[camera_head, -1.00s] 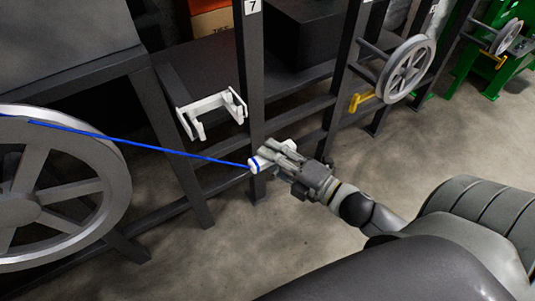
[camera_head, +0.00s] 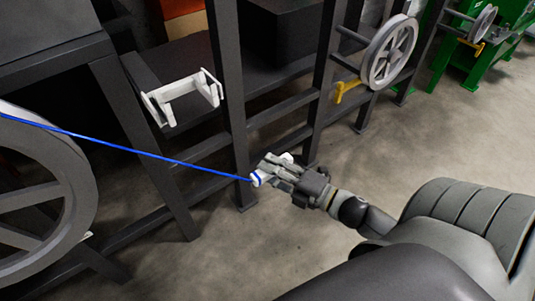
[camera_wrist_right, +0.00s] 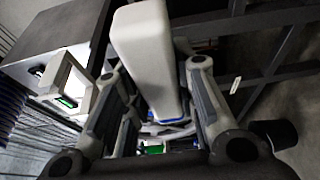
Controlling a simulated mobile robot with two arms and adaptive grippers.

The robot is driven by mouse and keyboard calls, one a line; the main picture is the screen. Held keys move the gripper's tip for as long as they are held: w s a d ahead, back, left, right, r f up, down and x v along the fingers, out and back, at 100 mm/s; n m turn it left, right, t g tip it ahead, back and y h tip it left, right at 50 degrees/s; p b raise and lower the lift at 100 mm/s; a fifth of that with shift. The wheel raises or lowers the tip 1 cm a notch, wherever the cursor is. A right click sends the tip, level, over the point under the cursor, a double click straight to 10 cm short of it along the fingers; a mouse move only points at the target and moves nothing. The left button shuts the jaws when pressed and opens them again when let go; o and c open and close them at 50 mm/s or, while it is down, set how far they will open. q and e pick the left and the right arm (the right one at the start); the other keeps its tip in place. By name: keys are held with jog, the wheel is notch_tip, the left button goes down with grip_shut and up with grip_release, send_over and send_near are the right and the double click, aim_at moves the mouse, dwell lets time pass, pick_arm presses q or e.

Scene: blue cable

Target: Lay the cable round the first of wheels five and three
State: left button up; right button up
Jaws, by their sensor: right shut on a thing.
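The blue cable (camera_head: 150,155) runs taut from the large grey wheel (camera_head: 80,200) at the left edge to my right gripper (camera_head: 268,176). My right gripper is shut on a white cable end piece (camera_head: 256,179), with blue cable at its tip. In the right wrist view the white piece (camera_wrist_right: 146,50) stands between the two fingers. A smaller grey wheel (camera_head: 390,50) is mounted on a post at the upper right, apart from the cable. Another small wheel (camera_head: 482,24) is farther back. I cannot read wheel numbers here. My left gripper is out of view.
A white bracket (camera_head: 183,95) is fixed on the dark frame left of the near post (camera_head: 228,90). A yellow bracket (camera_head: 349,90) sits below the smaller wheel. Green frames (camera_head: 500,50) stand at the back right. The floor (camera_head: 400,140) right of the frame is open.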

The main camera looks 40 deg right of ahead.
pick_arm(q)
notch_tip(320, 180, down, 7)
jog(key=b, duration=0.6)
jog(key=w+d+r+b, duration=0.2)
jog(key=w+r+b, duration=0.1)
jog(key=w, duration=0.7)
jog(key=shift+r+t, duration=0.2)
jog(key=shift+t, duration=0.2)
pick_arm(e)
jog(key=d+f, duration=0.2)
jog(key=f, duration=0.4)
jog(key=d+f, duration=0.2)
jog(key=f, duration=0.5)
jog(key=shift+d, duration=0.35)
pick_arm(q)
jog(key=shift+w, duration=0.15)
pick_arm(e)
jog(key=shift+w+d+f, duration=0.1)
